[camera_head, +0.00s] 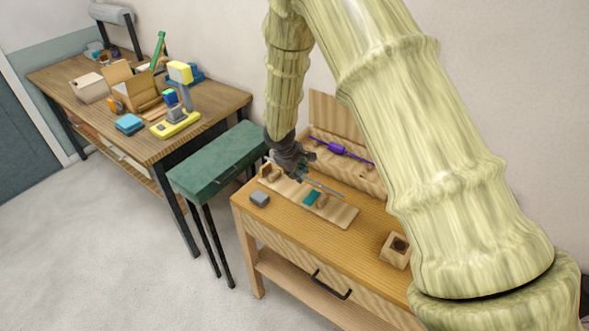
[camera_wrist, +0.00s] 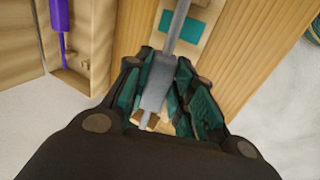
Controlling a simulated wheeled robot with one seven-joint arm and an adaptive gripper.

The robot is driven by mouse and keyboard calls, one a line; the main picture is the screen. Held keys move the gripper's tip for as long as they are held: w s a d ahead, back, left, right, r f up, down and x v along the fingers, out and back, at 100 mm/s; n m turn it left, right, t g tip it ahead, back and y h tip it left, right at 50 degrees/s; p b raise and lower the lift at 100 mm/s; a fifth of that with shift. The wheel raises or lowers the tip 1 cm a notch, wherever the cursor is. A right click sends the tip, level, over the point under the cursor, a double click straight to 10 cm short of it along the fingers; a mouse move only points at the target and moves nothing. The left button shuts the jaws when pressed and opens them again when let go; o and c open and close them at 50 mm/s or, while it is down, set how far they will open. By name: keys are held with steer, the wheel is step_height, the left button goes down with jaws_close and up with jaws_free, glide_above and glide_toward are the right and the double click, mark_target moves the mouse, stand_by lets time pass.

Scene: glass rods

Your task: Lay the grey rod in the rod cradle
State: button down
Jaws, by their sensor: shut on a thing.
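The grey rod (camera_wrist: 157,85) is held between the fingers of my gripper (camera_wrist: 162,78), which is shut on its thicker grey part. In the head view the thin end of the rod (camera_head: 325,190) sticks out to the right of my gripper (camera_head: 291,168). What looks like the rod cradle (camera_head: 340,214) is a pale wooden board with small raised wooden supports and a teal patch (camera_head: 312,198). My gripper and the rod are over this board. The wrist view shows the board (camera_wrist: 193,45) beyond the rod. I cannot tell whether the rod touches the supports.
An open wooden box holding a purple rod (camera_head: 338,149) stands behind the board; the purple rod (camera_wrist: 60,18) shows in the wrist view. A grey block (camera_head: 260,199) and a wooden holed block (camera_head: 396,250) flank the board. A green stool (camera_head: 215,165) and a cluttered table stand left.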

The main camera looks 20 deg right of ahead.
steer(key=shift+f, duration=0.65)
steer(key=f, duration=0.1)
steer(key=w+f+b, duration=0.1)
steer(key=f, duration=0.1)
steer(key=shift+w+f+b, duration=0.25)
steer(key=shift+b, duration=0.15)
steer(key=shift+s+f+b, duration=0.4)
steer(key=shift+f+b, duration=0.2)
steer(key=shift+b, duration=0.1)
steer(key=shift+w+f, duration=0.25)
steer(key=shift+f, duration=0.15)
steer(key=shift+s+r, duration=0.2)
steer(key=shift+w+r, duration=0.1)
steer(key=shift+w, duration=0.05)
